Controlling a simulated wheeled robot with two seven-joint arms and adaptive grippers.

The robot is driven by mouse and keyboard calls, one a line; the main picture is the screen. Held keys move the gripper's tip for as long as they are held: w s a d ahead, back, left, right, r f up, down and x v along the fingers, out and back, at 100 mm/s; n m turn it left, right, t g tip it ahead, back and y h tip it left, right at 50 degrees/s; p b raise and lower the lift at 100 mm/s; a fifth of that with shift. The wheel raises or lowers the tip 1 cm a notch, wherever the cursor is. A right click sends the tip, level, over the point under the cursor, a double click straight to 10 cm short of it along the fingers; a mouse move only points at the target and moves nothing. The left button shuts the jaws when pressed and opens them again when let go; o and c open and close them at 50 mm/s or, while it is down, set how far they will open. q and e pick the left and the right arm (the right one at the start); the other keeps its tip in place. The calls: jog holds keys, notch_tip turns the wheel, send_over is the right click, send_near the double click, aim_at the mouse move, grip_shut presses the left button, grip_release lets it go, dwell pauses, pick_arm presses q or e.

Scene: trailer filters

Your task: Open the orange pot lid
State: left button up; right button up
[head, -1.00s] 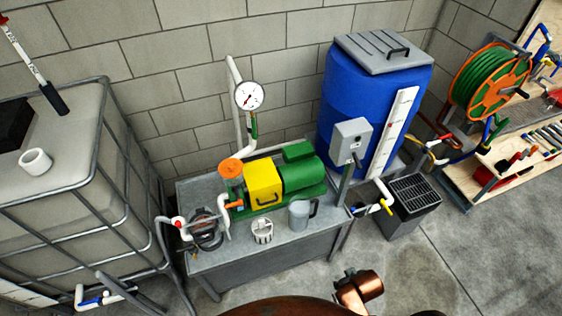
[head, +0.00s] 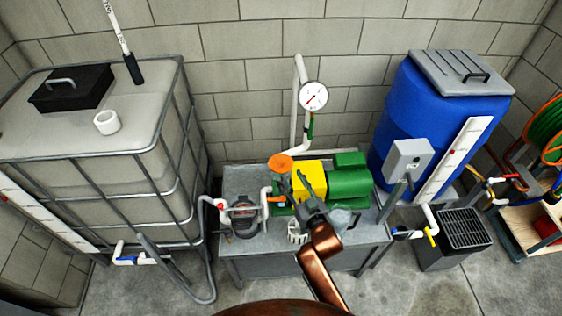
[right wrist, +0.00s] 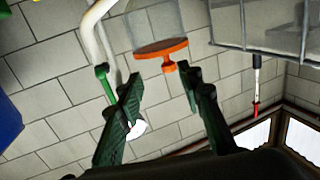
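The orange pot lid (head: 280,163) is a round disc at the back of the bench, left of the yellow pump cover. In the right wrist view the orange lid (right wrist: 160,48) sits on a clear pot (right wrist: 155,20), with its knob pointing down in the picture toward my fingers. My right gripper (head: 293,184) reaches over the bench just in front of the lid. In the right wrist view its two green fingers (right wrist: 158,88) are spread apart with nothing between them. The lid's knob is beyond the fingertips, apart from them. My left gripper is not in view.
The yellow-and-green pump (head: 350,180) stands close right of the lid. A white pipe with a gauge (head: 313,96) rises behind. A strainer basket (head: 236,218) is at the bench's left. A caged tank (head: 80,140) stands left and a blue barrel (head: 420,110) right.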

aim_at(282, 164)
jog(key=shift+w+a+r, duration=0.6)
jog(key=shift+w+a, duration=0.05)
jog(key=shift+a, duration=0.15)
jog(key=b+x, duration=0.1)
jog(key=x, duration=0.4)
jog(key=shift+w, duration=0.1)
jog(key=shift+x, duration=0.8)
grip_shut()
